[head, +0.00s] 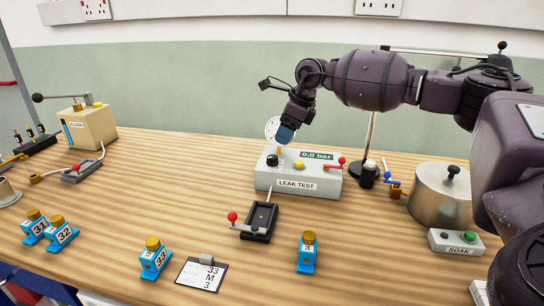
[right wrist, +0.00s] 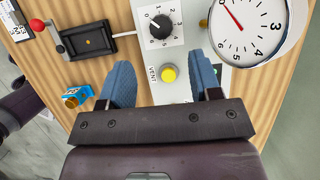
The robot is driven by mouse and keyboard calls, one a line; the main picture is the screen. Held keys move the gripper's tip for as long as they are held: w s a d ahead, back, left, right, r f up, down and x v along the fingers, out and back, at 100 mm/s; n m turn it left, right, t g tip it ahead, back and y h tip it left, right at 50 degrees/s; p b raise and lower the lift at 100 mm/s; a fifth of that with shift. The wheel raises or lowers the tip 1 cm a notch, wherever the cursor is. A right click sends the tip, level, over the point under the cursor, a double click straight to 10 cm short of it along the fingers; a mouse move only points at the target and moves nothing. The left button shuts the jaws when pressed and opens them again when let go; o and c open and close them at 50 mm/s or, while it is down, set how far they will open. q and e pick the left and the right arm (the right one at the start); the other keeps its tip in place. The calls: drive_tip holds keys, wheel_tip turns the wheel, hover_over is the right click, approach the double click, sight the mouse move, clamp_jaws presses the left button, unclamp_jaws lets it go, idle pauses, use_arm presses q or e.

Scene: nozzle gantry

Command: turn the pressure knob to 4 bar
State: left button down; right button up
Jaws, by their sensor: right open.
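The white LEAK TEST box (head: 298,184) stands mid-table, its green display (head: 317,155) reading 0.0 bar. The black pressure knob (head: 272,160) is at its left end. In the right wrist view the knob (right wrist: 160,27) sits on a numbered dial, its white mark pointing to the low-number side near 0. The round gauge (right wrist: 250,35) has a red needle. My right gripper (head: 285,134) is above the box near the knob, not touching it. In the right wrist view its blue fingers (right wrist: 162,80) are apart and empty, with the yellow VENT button (right wrist: 168,73) between them.
A black fixture with a red-knobbed lever (head: 260,222) stands in front of the box. A metal pot (head: 440,197) and SOAK switch box (head: 456,242) are at right. Blue numbered nozzles (head: 154,258) stand in front.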

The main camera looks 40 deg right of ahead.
sight(273, 157)
drive_tip(key=b+x, duration=0.1)
drive_tip(key=x, duration=0.5)
drive_tip(key=shift+f, duration=0.3)
drive_tip(key=shift+x, duration=0.95)
